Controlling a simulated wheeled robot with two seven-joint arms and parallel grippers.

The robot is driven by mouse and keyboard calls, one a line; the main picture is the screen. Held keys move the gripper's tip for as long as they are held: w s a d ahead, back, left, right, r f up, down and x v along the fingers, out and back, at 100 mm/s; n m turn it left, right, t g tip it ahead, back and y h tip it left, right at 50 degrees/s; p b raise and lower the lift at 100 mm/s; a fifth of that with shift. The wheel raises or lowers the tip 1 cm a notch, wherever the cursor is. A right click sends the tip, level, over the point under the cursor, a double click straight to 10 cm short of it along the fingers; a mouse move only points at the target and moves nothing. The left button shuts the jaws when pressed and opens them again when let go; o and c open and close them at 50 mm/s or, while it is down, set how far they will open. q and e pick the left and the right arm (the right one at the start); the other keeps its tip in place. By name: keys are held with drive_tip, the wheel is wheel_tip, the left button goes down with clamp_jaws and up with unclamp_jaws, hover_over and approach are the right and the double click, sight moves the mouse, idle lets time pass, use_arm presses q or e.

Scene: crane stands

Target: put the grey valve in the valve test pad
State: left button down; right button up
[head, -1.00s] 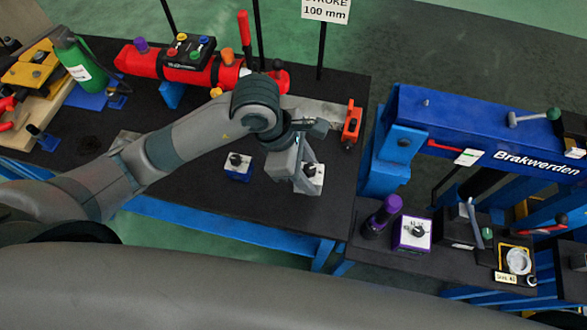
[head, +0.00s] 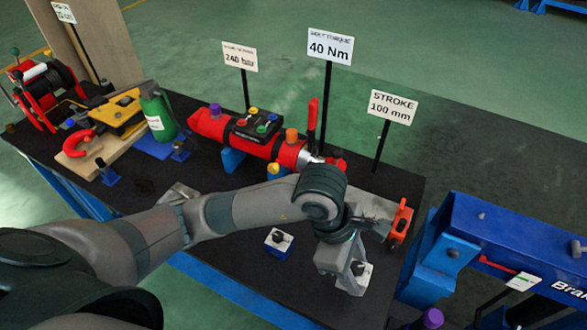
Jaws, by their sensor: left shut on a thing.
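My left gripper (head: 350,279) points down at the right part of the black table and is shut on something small. A small block with a white top and a dark piece on it (head: 361,269) is right at its fingertips, partly hidden by them. I cannot tell whether the held thing is the grey valve or whether it touches the block. A similar blue block with a white top and a black knob (head: 278,240) stands to the left, apart from the gripper. I cannot tell which block is the valve test pad. My right gripper is not in view.
A red cylinder assembly (head: 213,126) lies behind my arm, with sign posts behind it. An orange-red bracket (head: 400,222) stands right of the gripper. A blue press frame (head: 505,240) is at the right. A green bottle (head: 157,113) stands at the left.

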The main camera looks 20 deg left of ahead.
use_arm(q)
drive_tip(key=shift+w+a+f+m, duration=0.1)
drive_tip(key=shift+w+a+m, duration=0.2)
drive_tip(key=shift+a+m, duration=0.3)
drive_tip(key=w+a+r+m+g+y+b, duration=0.1)
drive_tip(key=w+a+r+m+g+y, duration=0.1)
drive_tip(key=a+m, duration=0.6)
drive_tip(key=w+a+r+m+g+y+b, duration=0.2)
drive_tip(key=w+a+r+m, duration=0.2)
drive_tip(key=a+m, duration=0.5)
drive_tip(key=shift+w+g, duration=0.3)
drive_tip(key=shift+g, duration=0.1)
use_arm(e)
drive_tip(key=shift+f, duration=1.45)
use_arm(q)
drive_tip(key=shift+a+r, duration=0.1)
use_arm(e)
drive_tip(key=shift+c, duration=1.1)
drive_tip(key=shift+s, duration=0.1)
